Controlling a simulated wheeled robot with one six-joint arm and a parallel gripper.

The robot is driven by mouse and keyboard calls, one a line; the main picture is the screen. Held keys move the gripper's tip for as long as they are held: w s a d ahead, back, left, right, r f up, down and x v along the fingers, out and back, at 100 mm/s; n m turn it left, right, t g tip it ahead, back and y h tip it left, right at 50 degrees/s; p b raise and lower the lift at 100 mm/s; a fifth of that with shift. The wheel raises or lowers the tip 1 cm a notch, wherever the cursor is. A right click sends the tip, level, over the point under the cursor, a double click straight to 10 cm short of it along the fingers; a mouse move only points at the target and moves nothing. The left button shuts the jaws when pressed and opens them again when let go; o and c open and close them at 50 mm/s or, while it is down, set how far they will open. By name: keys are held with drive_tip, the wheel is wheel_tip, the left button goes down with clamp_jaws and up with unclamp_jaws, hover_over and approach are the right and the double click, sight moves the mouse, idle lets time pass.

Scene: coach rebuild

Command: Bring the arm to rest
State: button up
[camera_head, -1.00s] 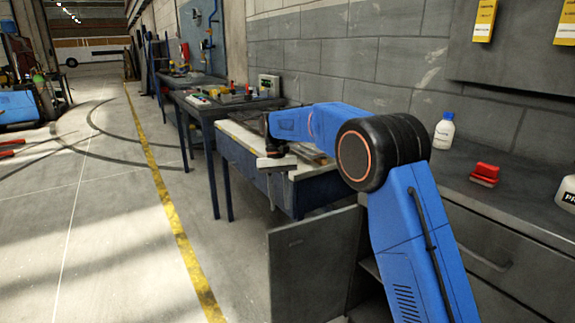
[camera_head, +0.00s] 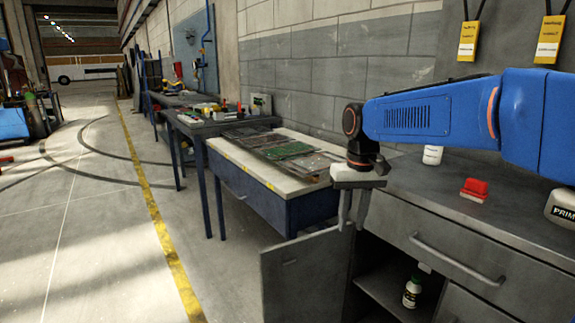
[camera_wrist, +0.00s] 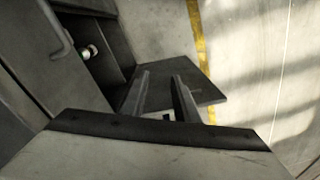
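My blue arm (camera_head: 440,115) reaches in from the right edge in the head view, its forearm roughly level above the grey cabinet. My gripper (camera_head: 351,226) hangs from its end, pointing down, at the cabinet's left front corner, above the open cabinet door (camera_head: 305,275). In the wrist view my gripper (camera_wrist: 160,80) shows two fingers standing apart with nothing between them. The floor and the open door lie below them.
The grey cabinet top (camera_head: 430,190) holds a red object (camera_head: 474,190), a white bottle (camera_head: 433,155) and a white container (camera_head: 562,206). A small bottle (camera_head: 411,291) stands on the shelf inside. A workbench (camera_head: 230,155) with flat parts stands left; the floor aisle is clear.

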drive_tip(key=s+d+f+t, duration=0.1)
drive_tip(key=s+d+f, duration=0.2)
drive_tip(key=s, duration=0.5)
drive_tip(key=s+d+f+m+t, duration=0.1)
drive_tip(key=s+d+f+t, duration=0.1)
drive_tip(key=s+d, duration=0.3)
drive_tip(key=s+d+f+t, duration=0.1)
drive_tip(key=s+d+f, duration=0.3)
drive_tip(key=s, duration=0.8)
drive_tip(key=shift+s+d+f+m+t, duration=0.3)
drive_tip(key=shift+s+f, duration=0.05)
